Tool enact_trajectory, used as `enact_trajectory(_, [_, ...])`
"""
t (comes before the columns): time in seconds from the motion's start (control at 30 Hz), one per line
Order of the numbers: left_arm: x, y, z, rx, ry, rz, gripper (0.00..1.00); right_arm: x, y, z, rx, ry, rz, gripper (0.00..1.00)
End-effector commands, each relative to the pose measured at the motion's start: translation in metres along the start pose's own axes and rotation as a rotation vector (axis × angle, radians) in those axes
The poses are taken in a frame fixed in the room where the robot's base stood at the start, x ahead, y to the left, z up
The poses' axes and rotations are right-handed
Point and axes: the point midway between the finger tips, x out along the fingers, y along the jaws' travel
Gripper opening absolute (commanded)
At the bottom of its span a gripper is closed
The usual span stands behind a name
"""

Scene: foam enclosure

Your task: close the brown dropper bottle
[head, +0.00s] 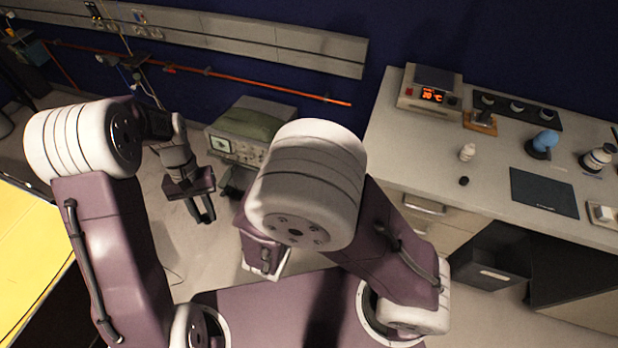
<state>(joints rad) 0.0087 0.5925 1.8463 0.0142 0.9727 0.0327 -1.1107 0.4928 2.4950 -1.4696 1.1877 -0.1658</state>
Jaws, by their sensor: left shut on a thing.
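My left gripper (203,208) hangs over the floor left of centre, fingers pointing down. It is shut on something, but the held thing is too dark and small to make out. I cannot pick out a brown dropper bottle for certain. A small pale bottle (467,152) stands upright on the right counter, with a small black piece (463,181) lying apart in front of it. Both are far from my left gripper. My right arm folds across the middle of the view and its gripper cannot be made out.
The grey counter (410,150) holds a device with a red display (432,95), a blue item (543,143), a white-and-dark bottle (597,158) and a dark flat pad (543,192). An oscilloscope-like instrument (235,148) stands behind my arms. A yellow surface (30,250) is at left.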

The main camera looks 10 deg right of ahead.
Motion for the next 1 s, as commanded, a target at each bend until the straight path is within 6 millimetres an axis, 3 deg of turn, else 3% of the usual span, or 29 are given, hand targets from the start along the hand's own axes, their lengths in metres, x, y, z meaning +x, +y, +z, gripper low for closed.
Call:
enact_trajectory(0.17, [-0.007,0.004,0.011,-0.396,0.001,0.112,0.00,0.000,0.000,0.000,0.001,0.000,0.000,0.00])
enact_trajectory(0.27, [-0.026,0.015,0.007,-0.692,0.005,0.196,0.00,0.000,0.000,0.000,0.001,0.000,0.000,0.00])
enact_trajectory(0.5, [-0.084,0.068,-0.003,-1.150,0.005,0.327,0.00,0.000,0.000,0.000,0.001,0.000,-0.001,0.00])
enact_trajectory(0.73, [-0.143,0.137,0.007,-1.368,0.003,0.389,0.00,0.000,0.000,0.000,0.001,0.000,-0.001,0.00])
enact_trajectory(1.0, [-0.200,0.217,0.041,-1.319,0.000,0.372,0.00,0.000,0.000,0.000,0.001,0.000,-0.001,0.00])
